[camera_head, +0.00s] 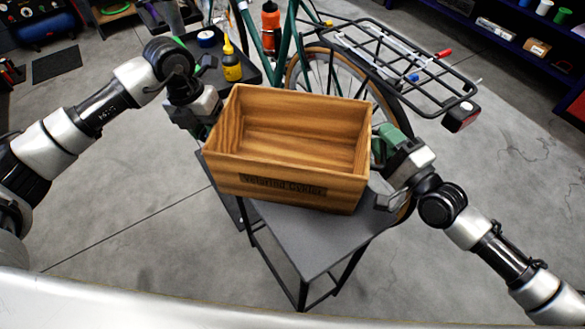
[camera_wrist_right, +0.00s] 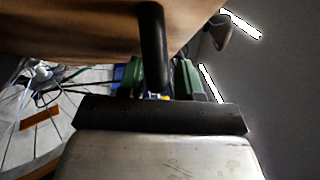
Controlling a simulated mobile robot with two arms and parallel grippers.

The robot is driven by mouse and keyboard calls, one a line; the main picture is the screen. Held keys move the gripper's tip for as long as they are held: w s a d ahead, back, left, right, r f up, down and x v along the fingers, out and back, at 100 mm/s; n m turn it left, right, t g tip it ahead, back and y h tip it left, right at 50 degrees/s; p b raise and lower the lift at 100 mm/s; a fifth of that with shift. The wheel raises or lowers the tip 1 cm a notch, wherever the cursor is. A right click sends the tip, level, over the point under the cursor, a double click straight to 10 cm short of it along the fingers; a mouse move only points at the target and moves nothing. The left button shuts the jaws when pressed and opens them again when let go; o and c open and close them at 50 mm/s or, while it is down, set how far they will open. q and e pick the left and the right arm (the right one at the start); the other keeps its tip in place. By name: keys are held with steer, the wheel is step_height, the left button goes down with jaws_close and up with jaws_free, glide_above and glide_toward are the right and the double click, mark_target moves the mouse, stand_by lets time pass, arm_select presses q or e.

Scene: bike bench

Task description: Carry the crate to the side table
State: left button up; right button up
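The open wooden crate (camera_head: 290,187) has dark lettering on its front wall and looks empty. It is over the grey-topped side table (camera_head: 318,240) in the head view; whether it touches the top cannot be told. My right gripper (camera_head: 383,148) is at the crate's right end. In the right wrist view, its green fingers (camera_wrist_right: 165,78) close about a dark bar (camera_wrist_right: 153,45) by the crate's wooden wall (camera_wrist_right: 70,25). My left gripper (camera_head: 212,112) is at the crate's left end, its fingertips hidden by the crate.
A bicycle with a black rear rack (camera_head: 405,70) stands close behind the crate. A dark tray with a yellow bottle (camera_head: 231,65) is behind its left corner. Shelving (camera_head: 510,40) is at the far right. Bare concrete floor lies left and right.

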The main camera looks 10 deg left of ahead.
arm_select(q)
steer(key=shift+w, duration=0.1)
arm_select(e)
steer(key=shift+f, duration=0.2)
stand_by(0.4)
arm_select(q)
steer(key=shift+r, duration=0.15)
steer(key=shift+a+r, duration=0.1)
steer(key=shift+r, duration=0.25)
arm_select(e)
steer(key=shift+d, duration=0.1)
arm_select(q)
step_height(320, 180, up, 11)
steer(key=a, duration=0.2)
arm_select(e)
steer(key=v, duration=1.2)
arm_select(q)
steer(key=shift+f, duration=0.15)
